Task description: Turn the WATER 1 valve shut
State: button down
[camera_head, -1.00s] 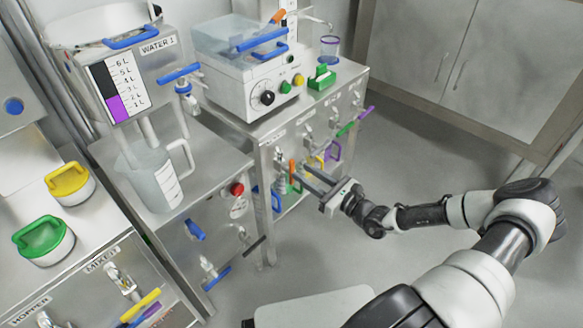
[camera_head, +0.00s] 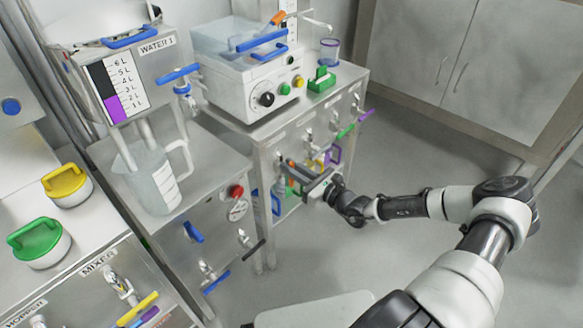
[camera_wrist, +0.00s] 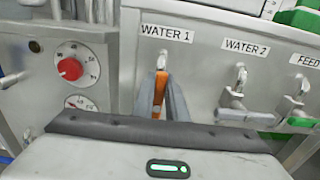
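In the wrist view, the WATER 1 label (camera_wrist: 167,33) is on a steel panel, with a metal valve fitting (camera_wrist: 162,61) below it. An orange handle (camera_wrist: 160,92) hangs down from that fitting. My gripper (camera_wrist: 162,88) is open, with a finger on each side of the orange handle. I cannot tell whether either finger touches it. In the head view, my gripper (camera_head: 296,176) reaches to the cabinet front, its fingers apart, and mostly hides the valve.
The WATER 2 valve (camera_wrist: 234,84) and a green-handled FEED valve (camera_wrist: 297,108) are to the right. A panel with a red knob (camera_wrist: 70,69) stands close on the left. A separate WATER 1 tank (camera_head: 122,85) stands left in the head view. Open floor (camera_head: 410,160) lies right.

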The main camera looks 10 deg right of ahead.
jog(key=shift+m, duration=0.3)
jog(key=shift+w+d+r+m+p, duration=0.1)
jog(key=shift+w+d+m+p, duration=0.1)
jog(key=shift+m+p, duration=0.45)
jog(key=shift+w+d+f+m, duration=0.3)
jog(key=shift+f+m, duration=0.3)
jog(key=shift+m, duration=2.05)
jog(key=shift+w+d+f+m, duration=0.2)
jog(key=shift+d+f+m, duration=0.3)
jog(key=shift+m, duration=2.15)
jog(key=shift+w+d+f+m, duration=0.3)
jog(key=shift+f+m, duration=0.35)
jog(key=shift+m, duration=2)
jog(key=c, duration=1.8)
grip_release()
jog(key=shift+o, duration=0.2)
jog(key=shift+s, duration=0.1)
